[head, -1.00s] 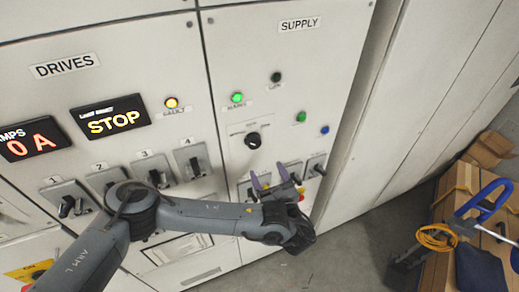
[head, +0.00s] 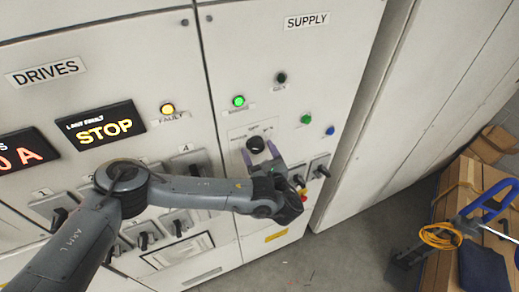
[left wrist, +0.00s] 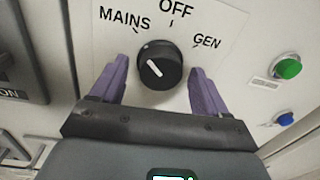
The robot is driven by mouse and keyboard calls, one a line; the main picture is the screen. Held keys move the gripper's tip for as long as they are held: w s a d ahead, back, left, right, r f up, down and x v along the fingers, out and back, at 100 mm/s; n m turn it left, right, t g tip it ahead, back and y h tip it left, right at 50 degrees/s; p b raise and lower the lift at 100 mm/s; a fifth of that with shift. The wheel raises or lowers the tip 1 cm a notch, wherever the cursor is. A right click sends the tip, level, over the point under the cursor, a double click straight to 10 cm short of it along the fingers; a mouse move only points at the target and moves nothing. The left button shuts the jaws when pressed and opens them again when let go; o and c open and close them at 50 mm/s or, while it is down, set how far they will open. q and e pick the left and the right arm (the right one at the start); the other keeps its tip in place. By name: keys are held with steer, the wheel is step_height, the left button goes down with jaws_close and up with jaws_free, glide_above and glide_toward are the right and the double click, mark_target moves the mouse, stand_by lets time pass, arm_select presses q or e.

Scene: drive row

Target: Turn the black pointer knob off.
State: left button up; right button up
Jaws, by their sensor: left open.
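The black pointer knob (head: 255,144) is a round dial on the SUPPLY cabinet door. In the left wrist view the knob (left wrist: 160,65) sits on a white plate marked MAINS, OFF and GEN. Its white pointer mark slants to the upper left, toward MAINS. My left gripper (head: 259,151) is open just below the knob in the head view. In the left wrist view its purple fingers (left wrist: 159,66) stand one on each side of the knob, with gaps showing. I cannot tell how deep the fingertips reach. My right gripper is in neither view.
Green lamps (head: 238,101) and a blue one (head: 330,130) surround the knob plate. Switch handles (head: 319,168) sit below it, close to my left gripper. The DRIVES panel (head: 50,90) is at left. A cart with boxes and yellow cable (head: 440,236) stands at lower right.

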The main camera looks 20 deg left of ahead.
arm_select(q)
steer(key=c, duration=1)
steer(key=shift+c, duration=0.2)
steer(key=shift+m, duration=0.3)
steer(key=m+p, duration=0.2)
steer(key=m, duration=0.2)
steer(key=shift+s+r+p, duration=0.1)
steer(key=shift+p, duration=0.25)
steer(key=m+p, duration=0.2)
steer(key=m, duration=0.1)
steer(key=shift+m+g, duration=0.3)
steer(key=shift+m, duration=0.1)
steer(key=shift+m+p, duration=0.35)
steer(key=shift+m, duration=0.25)
